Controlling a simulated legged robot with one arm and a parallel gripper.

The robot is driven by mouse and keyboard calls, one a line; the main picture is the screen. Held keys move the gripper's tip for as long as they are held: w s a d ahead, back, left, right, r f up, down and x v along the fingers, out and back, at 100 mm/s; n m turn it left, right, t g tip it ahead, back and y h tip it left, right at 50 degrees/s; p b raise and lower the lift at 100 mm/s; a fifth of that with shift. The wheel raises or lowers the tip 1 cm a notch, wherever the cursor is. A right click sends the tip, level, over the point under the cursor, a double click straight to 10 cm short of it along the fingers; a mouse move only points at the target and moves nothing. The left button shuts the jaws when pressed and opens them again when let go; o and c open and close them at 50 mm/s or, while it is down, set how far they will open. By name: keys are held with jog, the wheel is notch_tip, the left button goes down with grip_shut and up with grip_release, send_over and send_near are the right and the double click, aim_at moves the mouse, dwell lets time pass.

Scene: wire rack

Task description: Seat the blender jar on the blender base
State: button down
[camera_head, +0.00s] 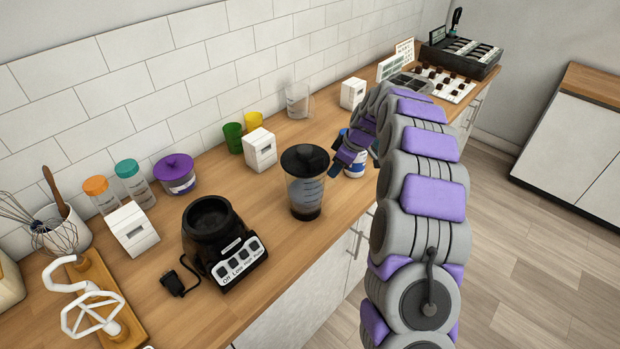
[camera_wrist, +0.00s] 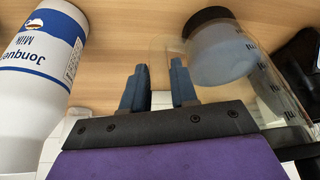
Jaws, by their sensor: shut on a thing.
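The blender jar (camera_head: 304,190) is clear with a black lid and dark bottom. It is upright over the counter, right of the blender base; I cannot tell if it touches the wood. The blender base (camera_head: 207,240) is black with an empty round socket on top and a button panel in front. My gripper (camera_head: 342,157) is at the jar's right side, shut on its clear handle. In the wrist view, the two dark blue fingers (camera_wrist: 160,86) flank the faint handle, with the jar (camera_wrist: 222,55) just to their right. The handle is hardly visible in the head view.
A milk bottle (camera_wrist: 40,75) stands close to my gripper, left in the wrist view; it is partly hidden behind my gripper in the head view (camera_head: 354,164). A plug (camera_head: 178,281) lies left of the base. Bare counter (camera_head: 262,212) lies between jar and base.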

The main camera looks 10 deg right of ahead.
jog(key=shift+w+r, duration=0.1)
jog(key=shift+r, duration=1.1)
jog(key=shift+r+p, duration=0.8)
jog(key=shift+r, duration=1.65)
jog(key=shift+f, duration=0.1)
